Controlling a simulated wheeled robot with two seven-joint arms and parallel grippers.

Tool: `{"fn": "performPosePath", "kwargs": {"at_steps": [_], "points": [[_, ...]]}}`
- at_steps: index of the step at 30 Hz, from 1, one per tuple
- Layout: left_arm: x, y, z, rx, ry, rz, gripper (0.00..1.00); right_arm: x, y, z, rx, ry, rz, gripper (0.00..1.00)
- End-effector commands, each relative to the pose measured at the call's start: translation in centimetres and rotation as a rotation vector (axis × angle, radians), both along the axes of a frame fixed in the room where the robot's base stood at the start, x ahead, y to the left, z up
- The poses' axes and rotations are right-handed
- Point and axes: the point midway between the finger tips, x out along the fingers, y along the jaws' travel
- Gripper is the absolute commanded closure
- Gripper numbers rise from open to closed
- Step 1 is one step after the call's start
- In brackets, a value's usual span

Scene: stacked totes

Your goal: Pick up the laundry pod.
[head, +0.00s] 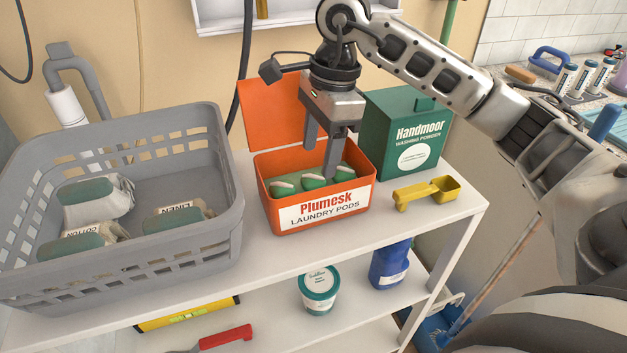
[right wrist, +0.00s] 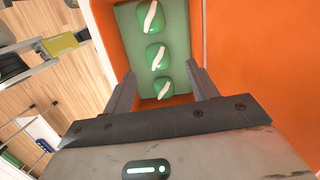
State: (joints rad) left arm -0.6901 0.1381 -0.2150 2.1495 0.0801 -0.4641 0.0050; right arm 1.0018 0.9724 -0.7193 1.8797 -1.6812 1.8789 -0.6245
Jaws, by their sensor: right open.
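Three green-and-white laundry pods sit in a row on a green bed inside an open orange box (head: 266,213) labelled Plumesk Laundry Pods. In the head view they are the left pod (head: 281,188), the middle pod (head: 314,181) and the right pod (head: 346,171). My right gripper (head: 321,160) points down into the box from above, its jaws open and empty. In the right wrist view, the nearest pod (right wrist: 164,87) lies between the open fingers, a little beyond them; the middle pod (right wrist: 157,57) and far pod (right wrist: 150,18) line up behind it. My left gripper is not in view.
The orange lid (head: 268,105) stands raised behind the box. A green washing powder box (head: 375,125) and a yellow scoop (head: 428,193) are to the right. A grey basket (head: 215,185) with wrapped soaps stands left. The shelf top (head: 255,250) is clear in front.

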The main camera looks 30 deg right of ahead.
Motion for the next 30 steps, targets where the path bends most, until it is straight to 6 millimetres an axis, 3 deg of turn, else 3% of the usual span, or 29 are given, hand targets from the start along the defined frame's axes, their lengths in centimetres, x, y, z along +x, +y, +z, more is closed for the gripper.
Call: {"fn": "performPosePath", "kwargs": {"at_steps": [9,17,23,30], "points": [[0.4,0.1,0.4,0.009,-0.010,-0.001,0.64,-0.2,0.9,-4.3,0.000,0.003,0.001,0.42],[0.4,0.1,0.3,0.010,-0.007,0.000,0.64,-0.1,0.9,-4.6,-0.001,0.001,0.001,0.42],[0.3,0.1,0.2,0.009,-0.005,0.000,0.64,-0.1,0.9,-4.6,-0.001,0.001,0.001,0.90],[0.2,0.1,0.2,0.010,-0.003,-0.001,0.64,-0.1,0.9,-4.5,-0.001,0.001,0.000,0.90]]}}
